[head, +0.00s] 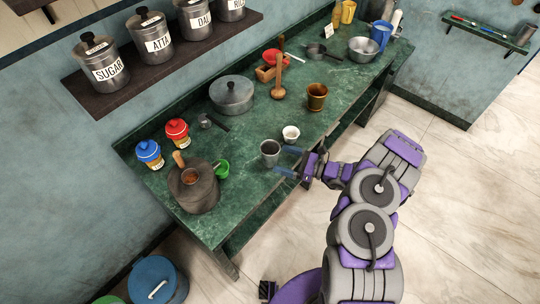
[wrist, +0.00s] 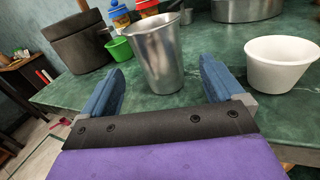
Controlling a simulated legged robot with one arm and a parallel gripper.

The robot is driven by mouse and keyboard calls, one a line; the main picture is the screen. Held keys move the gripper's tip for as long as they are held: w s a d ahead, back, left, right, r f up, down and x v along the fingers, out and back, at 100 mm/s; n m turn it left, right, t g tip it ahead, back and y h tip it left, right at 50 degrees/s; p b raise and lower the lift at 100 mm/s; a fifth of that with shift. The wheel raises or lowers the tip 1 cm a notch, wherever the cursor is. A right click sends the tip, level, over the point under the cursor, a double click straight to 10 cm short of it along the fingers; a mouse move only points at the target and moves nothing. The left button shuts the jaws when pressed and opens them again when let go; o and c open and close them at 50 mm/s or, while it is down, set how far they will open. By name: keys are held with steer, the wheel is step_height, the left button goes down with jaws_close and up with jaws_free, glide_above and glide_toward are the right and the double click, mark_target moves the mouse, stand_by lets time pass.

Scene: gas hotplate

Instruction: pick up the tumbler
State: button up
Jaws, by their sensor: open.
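The tumbler (head: 269,152) is a grey metal cup standing upright on the green counter (head: 230,205) near its front edge. In the wrist view the tumbler (wrist: 157,55) stands between and just beyond the two blue fingers. My gripper (head: 284,162) comes in from the right in the head view, with its fingertips close to the tumbler. My gripper (wrist: 160,85) is open and empty, with a finger on either side of the tumbler's line. I cannot tell whether either finger touches it.
A white bowl (wrist: 280,64) sits close by on the right in the wrist view. A green cup (head: 222,169) and a dark round vessel (head: 195,197) stand left of the tumbler. A lidded pot (head: 232,96) and brass cup (head: 317,96) are farther back.

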mark_target(266, 154)
steer(key=shift+b+x, duration=0.6)
steer(key=shift+x, duration=3.1)
steer(key=shift+c, duration=0.4)
steer(key=c, duration=1)
